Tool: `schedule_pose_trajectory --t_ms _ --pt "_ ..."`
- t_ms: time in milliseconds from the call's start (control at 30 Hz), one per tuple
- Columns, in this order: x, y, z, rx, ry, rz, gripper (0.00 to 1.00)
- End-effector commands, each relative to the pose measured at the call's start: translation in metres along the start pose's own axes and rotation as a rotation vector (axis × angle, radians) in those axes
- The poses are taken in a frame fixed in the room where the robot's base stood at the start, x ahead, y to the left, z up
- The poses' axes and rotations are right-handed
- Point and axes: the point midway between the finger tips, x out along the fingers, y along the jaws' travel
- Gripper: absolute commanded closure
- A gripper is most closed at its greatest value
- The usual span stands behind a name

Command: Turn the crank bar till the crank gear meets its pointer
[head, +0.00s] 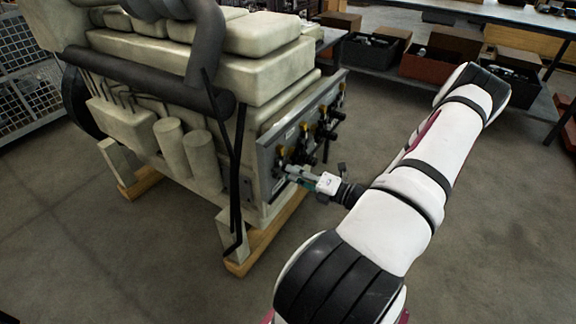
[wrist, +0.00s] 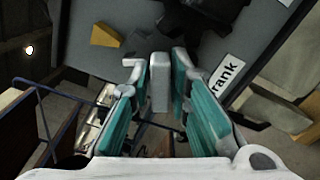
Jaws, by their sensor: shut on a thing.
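My gripper (wrist: 157,75) has its teal-padded fingers closed on a grey upright bar, which I take to be the crank bar (wrist: 159,88). In the head view my gripper (head: 296,174) reaches the panel (head: 266,156) on the engine's end, at its lower left part. A label (wrist: 226,75) reading "rank", its first letter hidden, is right of the fingers. A yellow wedge, likely a pointer (wrist: 104,35), is on the panel at upper left in the wrist view. A dark part at the top edge may be the gear; its marks cannot be made out.
The large pale engine (head: 215,55) stands on wooden blocks (head: 262,240). Other dark fittings with yellow pieces (head: 322,130) sit farther along the panel, near my gripper. A shelf with bins (head: 432,66) stands behind. The floor right of the engine is open.

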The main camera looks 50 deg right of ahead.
Motion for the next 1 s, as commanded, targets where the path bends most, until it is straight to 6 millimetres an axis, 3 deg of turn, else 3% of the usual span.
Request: schedule_pose_trajectory --t_ms 133,467,767,800,833,1000 --pt "-0.0009 0.0004 0.0010 0.096 -0.001 -0.003 1.00" --pt "-0.0007 -0.0002 0.0008 0.124 -0.001 -0.002 1.00" --pt "-0.0010 0.0000 0.0013 0.397 -0.001 -0.004 1.00" --pt "-0.0008 -0.0009 0.0012 0.392 -0.002 -0.003 0.74" --pt "-0.0007 -0.0011 0.0010 0.391 -0.002 -0.003 0.67" --pt "-0.0004 -0.0008 0.0006 0.389 -0.001 -0.002 0.67"
